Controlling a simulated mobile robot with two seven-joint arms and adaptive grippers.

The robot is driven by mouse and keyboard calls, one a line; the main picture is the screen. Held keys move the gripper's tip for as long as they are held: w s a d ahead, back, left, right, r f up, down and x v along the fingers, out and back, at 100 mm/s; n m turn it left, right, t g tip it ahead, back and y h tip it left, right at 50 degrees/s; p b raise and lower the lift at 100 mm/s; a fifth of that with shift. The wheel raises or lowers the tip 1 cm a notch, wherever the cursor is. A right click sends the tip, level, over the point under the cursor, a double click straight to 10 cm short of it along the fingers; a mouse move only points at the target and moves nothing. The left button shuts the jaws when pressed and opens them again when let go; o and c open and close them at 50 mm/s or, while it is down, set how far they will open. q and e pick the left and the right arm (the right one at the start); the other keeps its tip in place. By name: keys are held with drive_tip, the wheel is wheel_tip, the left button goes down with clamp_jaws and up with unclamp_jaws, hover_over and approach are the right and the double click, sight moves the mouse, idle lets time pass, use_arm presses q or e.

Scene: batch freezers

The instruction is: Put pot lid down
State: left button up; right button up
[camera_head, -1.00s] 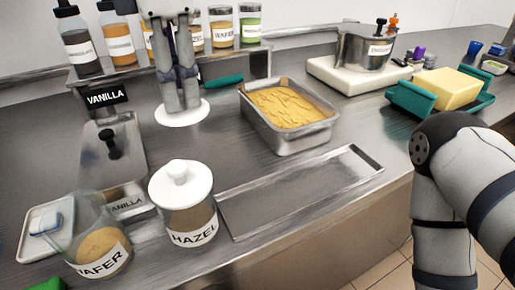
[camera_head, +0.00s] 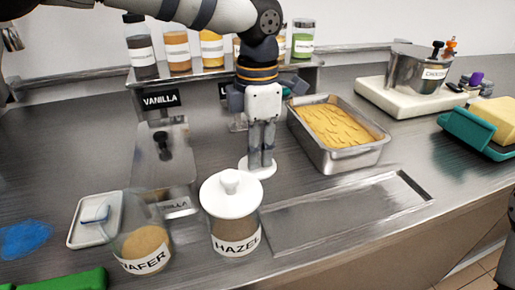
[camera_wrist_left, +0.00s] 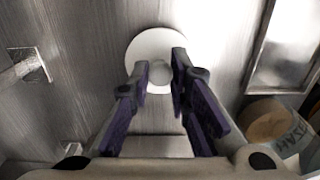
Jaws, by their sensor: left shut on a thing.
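My left gripper (camera_head: 262,160) points down, shut on a round white pot lid (camera_head: 250,172). The lid's knob (camera_wrist_left: 159,73) sits between the fingertips in the left wrist view. In the head view the held lid is just behind the hazel jar (camera_head: 236,240), which has its own white lid (camera_head: 231,194) on. I cannot tell whether the held lid touches the counter. The wafer jar (camera_head: 143,250) stands to the left with an open-looking top. My right gripper is out of view.
A metal pan of yellow-orange food (camera_head: 343,130) stands right of my gripper. An empty shallow tray (camera_head: 350,212) lies in front of it. A vanilla container (camera_head: 165,165) is on the left. A bottle shelf (camera_head: 205,75) stands behind. Some counter left of the gripper is clear.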

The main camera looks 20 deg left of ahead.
use_arm(q)
drive_tip(key=shift+f, duration=0.1)
drive_tip(key=o, duration=0.8)
wheel_tip(320, 180, up, 12)
